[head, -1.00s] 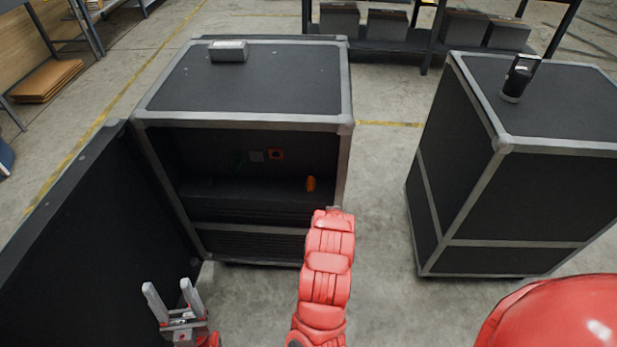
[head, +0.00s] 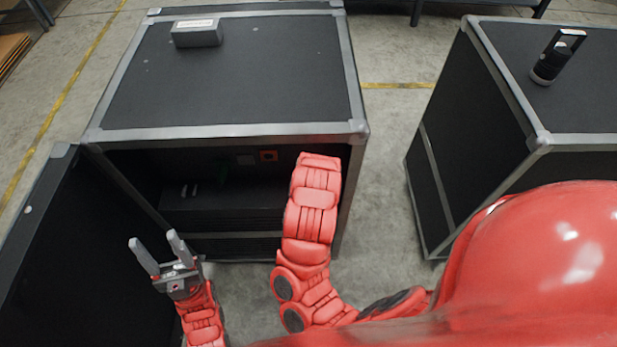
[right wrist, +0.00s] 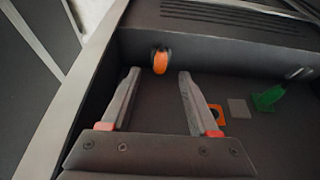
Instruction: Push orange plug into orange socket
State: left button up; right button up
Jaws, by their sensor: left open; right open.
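The orange plug (right wrist: 160,60) shows in the right wrist view by the ledge inside the open black case, just beyond my right fingertips and between their lines. My right gripper (right wrist: 158,74) is open and empty, not touching the plug as far as I can tell. The orange socket (head: 268,155) is a square with a dark centre on the case's inner back wall; it also shows in the right wrist view (right wrist: 217,107), beside the right-hand finger. In the head view my right arm hides the plug and right gripper. My left gripper (head: 152,239) is open and empty before the case.
The black case (head: 235,80) has its door (head: 45,235) open at the left and a grey box (head: 197,33) on top. A grey square (right wrist: 238,108) and a green plug (right wrist: 267,98) are near the socket. A second case (head: 500,130) carries a black lamp-like object (head: 552,62).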

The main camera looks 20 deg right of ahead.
jog(key=x, duration=0.7)
dwell(0.3)
jog(key=shift+a+x, duration=0.15)
jog(key=shift+x, duration=1.1)
jog(key=shift+a+x, duration=0.1)
jog(key=shift+x, duration=1.15)
jog(key=shift+w, duration=0.1)
jog(key=shift+c, duration=0.3)
grip_shut()
